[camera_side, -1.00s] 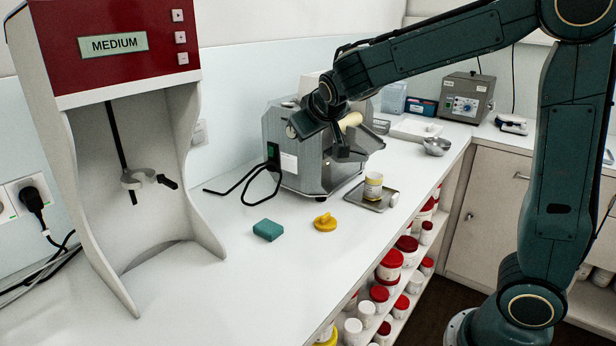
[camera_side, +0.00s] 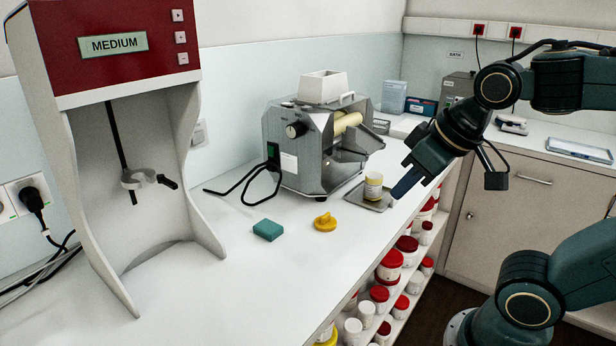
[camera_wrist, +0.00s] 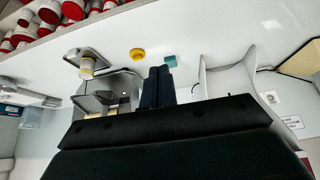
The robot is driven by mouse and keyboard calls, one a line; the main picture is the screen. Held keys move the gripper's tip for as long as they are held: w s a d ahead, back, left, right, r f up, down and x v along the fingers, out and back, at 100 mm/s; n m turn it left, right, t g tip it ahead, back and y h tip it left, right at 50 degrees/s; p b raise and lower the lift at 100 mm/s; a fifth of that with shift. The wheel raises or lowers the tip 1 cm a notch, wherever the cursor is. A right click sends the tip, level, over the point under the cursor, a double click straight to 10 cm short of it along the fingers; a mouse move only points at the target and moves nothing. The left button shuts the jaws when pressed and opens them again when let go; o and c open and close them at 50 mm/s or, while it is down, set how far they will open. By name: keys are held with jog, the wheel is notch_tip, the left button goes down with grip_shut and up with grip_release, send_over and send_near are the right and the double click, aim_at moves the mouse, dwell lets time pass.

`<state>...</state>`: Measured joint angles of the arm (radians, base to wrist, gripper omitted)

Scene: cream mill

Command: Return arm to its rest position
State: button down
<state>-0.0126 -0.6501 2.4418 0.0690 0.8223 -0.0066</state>
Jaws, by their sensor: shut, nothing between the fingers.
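My gripper (camera_side: 404,190) is in the right half of the side view, above the front edge of the bench and just right of the metal tray (camera_side: 381,203). Its fingers point down and left. In the wrist view my gripper (camera_wrist: 158,74) shows its two fingers side by side, shut with nothing between them. The rest of my arm extends to the right, and its upper part runs out of the side view.
The roller mill (camera_side: 305,155) stands left of my gripper. A jar (camera_side: 373,186) stands on the tray. A yellow lid (camera_side: 325,222) and green sponge (camera_side: 269,230) lie in front. A red-topped mixer (camera_side: 115,40) stands left. Shelves hold several jars.

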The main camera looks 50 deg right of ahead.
jog(key=shift+s+a+f+n+y, duration=0.1)
jog(key=shift+s+a+f, duration=0.1)
jog(key=shift+s, duration=0.4)
jog(key=shift+s+a+f+n+y, duration=0.1)
jog(key=shift+s+a+f, duration=0.1)
jog(key=shift+s, duration=0.35)
jog(key=shift+s+a+f+n+y, duration=0.1)
jog(key=shift+s+a+f, duration=0.1)
jog(key=shift+s, duration=0.4)
